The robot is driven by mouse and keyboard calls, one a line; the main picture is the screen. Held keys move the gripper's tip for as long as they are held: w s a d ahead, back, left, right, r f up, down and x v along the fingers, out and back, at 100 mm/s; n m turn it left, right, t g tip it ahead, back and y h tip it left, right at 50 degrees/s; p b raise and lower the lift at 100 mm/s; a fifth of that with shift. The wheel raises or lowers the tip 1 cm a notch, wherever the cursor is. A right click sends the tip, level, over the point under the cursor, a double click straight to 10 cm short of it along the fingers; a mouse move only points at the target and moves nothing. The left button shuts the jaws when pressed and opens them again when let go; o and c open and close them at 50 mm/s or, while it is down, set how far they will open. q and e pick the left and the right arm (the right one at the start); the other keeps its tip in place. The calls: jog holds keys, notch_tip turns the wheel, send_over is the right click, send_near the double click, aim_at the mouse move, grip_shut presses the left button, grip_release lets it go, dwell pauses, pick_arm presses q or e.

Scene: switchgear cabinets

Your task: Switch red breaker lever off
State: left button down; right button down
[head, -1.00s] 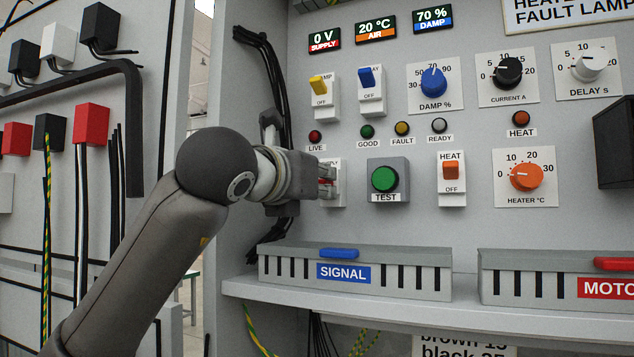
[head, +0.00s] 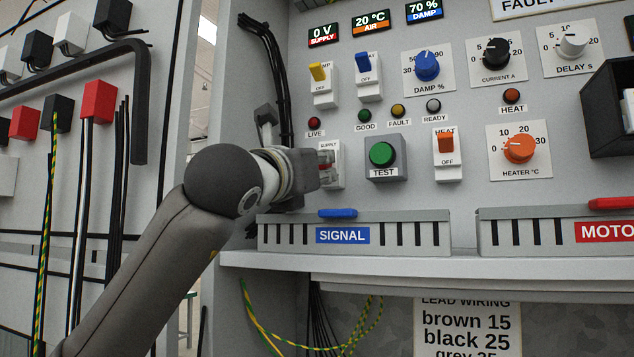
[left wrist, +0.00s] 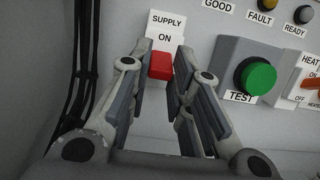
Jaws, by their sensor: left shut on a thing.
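The red lever (left wrist: 160,66) sits on the white supply breaker (head: 337,172), low on the left side of the panel. In the left wrist view the breaker's label (left wrist: 166,28) reads SUPPLY and ON above the lever, and the lever is below the word ON. My left gripper (head: 326,168) is at the breaker, with its fingers (left wrist: 164,62) on either side of the red lever, shut on it. My right gripper is not in view.
A green TEST button (head: 382,154) is close to the right of the breaker. The heat breaker (head: 447,158) is farther right. Black cables (head: 272,75) run on the left. A grey SIGNAL duct (head: 400,234) lies below. Yellow and blue levers (head: 317,72) are above.

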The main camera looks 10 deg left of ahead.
pick_arm(q)
jog(key=c, duration=1.3)
grip_release()
jog(key=shift+s, duration=0.1)
jog(key=v, duration=1.2)
jog(key=shift+a, duration=0.1)
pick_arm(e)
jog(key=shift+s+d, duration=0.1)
